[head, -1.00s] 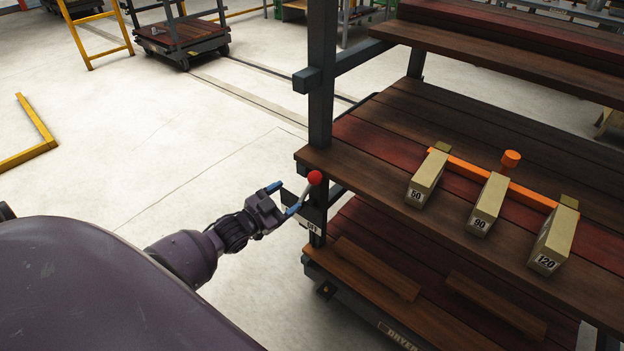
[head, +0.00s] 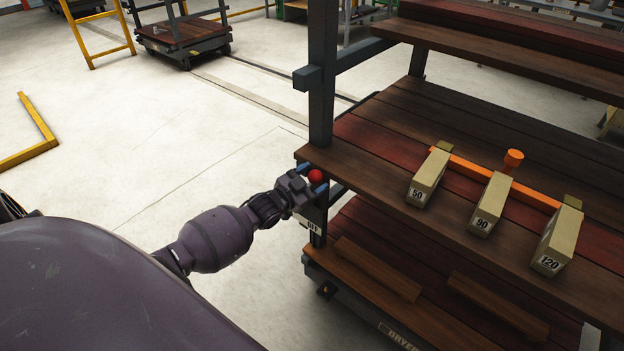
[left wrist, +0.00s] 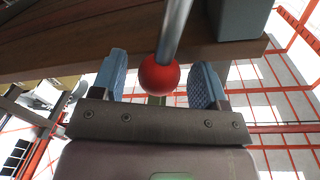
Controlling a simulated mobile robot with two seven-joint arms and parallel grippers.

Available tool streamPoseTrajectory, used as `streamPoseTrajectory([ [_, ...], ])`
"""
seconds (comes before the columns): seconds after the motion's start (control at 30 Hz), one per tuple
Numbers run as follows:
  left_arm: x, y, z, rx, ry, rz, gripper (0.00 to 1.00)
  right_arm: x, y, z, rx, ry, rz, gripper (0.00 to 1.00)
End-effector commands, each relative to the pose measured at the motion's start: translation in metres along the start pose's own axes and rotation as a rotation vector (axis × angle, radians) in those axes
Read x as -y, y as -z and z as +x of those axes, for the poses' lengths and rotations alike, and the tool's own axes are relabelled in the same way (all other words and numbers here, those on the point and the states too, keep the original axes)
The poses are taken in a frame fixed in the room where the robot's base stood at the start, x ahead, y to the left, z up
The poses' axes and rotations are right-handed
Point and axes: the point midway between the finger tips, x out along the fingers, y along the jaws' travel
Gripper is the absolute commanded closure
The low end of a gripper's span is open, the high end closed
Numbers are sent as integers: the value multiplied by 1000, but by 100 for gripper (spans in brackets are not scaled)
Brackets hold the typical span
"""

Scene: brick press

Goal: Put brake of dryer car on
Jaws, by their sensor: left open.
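The dryer car (head: 455,110) is a dark-framed rack with wooden shelves on the right of the head view. Its brake lever ends in a red ball knob (head: 316,176) beside the near-left post. My left gripper (head: 312,172) is at the knob, with its blue fingers open on either side of it. In the left wrist view, the red knob (left wrist: 159,75) and its grey metal rod (left wrist: 174,28) stand between the two open fingers, with gaps on both sides. A plate with partly hidden lettering (head: 312,226) is below the knob. My right gripper is out of view.
Three tan blocks marked 50 (head: 428,178), 90 (head: 488,205) and 120 (head: 556,240) lie on the middle shelf, joined by an orange bar (head: 535,196). Another car (head: 182,38) stands far back. A yellow frame (head: 35,140) is at left. The floor between is clear.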

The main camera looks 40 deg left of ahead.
Motion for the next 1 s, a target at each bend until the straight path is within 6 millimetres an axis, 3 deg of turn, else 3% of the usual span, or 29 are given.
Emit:
streamPoseTrajectory([
  [0.07, 0, 0, 0, 0, 0, 0, 34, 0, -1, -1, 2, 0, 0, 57],
  [0.5, 0, 0, 0, -1, 0, 0, 100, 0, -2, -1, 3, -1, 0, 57],
  [0.77, 4, 1, 0, -4, 1, -28, 100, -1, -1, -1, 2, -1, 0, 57],
  [1.0, 22, 2, -2, -14, 6, -150, 100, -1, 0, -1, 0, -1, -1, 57],
])
